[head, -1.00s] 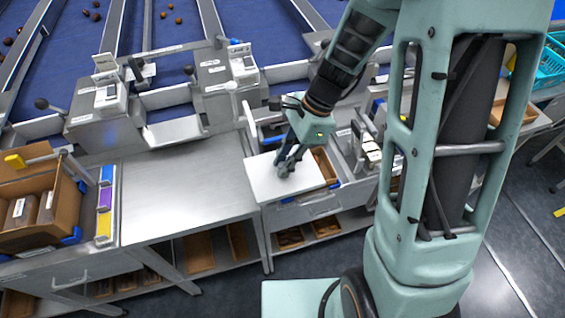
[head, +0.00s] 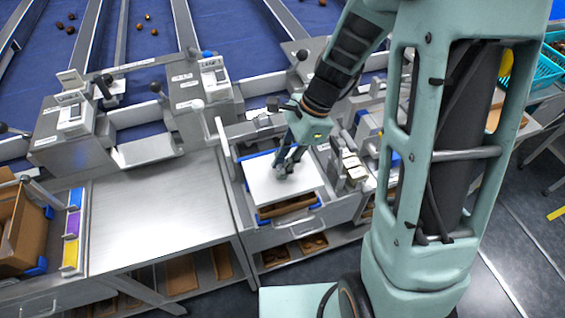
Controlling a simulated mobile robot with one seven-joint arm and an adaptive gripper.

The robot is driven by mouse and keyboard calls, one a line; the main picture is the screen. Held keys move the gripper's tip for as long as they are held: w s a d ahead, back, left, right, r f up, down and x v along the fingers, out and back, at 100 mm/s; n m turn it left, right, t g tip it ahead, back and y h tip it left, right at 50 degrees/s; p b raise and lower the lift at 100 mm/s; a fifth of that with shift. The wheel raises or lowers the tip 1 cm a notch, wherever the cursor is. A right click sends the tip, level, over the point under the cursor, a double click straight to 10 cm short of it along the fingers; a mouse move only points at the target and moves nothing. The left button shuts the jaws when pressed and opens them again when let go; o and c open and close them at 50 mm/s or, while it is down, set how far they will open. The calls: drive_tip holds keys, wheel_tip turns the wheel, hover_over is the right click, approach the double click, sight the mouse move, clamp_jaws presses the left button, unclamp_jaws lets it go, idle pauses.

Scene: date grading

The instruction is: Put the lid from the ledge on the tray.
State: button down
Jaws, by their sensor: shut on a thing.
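The lid is a flat white rectangular panel (head: 262,188). My gripper (head: 283,173) is shut on it near its middle, from above. The lid is roughly level and lies over the tray (head: 290,204), a brown box in a blue-cornered holder. A strip of the tray shows along the lid's front edge, and the rest is hidden beneath the lid. I cannot tell whether the lid touches the tray.
A bare steel worktop (head: 160,215) is free on the left. A cardboard box (head: 22,225) and coloured strips (head: 72,225) stand at far left. Grey weighing units (head: 68,135) line the back. A small labelled rack (head: 347,165) stands close to the lid's right.

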drive_tip(key=shift+f+b, duration=1.95)
drive_tip(key=shift+f, duration=0.7)
drive_tip(key=shift+f+b, duration=0.4)
drive_tip(key=shift+f, duration=0.4)
drive_tip(key=c, duration=1.3)
unclamp_jaws()
drive_tip(key=shift+r, duration=0.2)
drive_tip(key=shift+r+p, duration=3.2)
drive_tip(key=shift+r, duration=0.2)
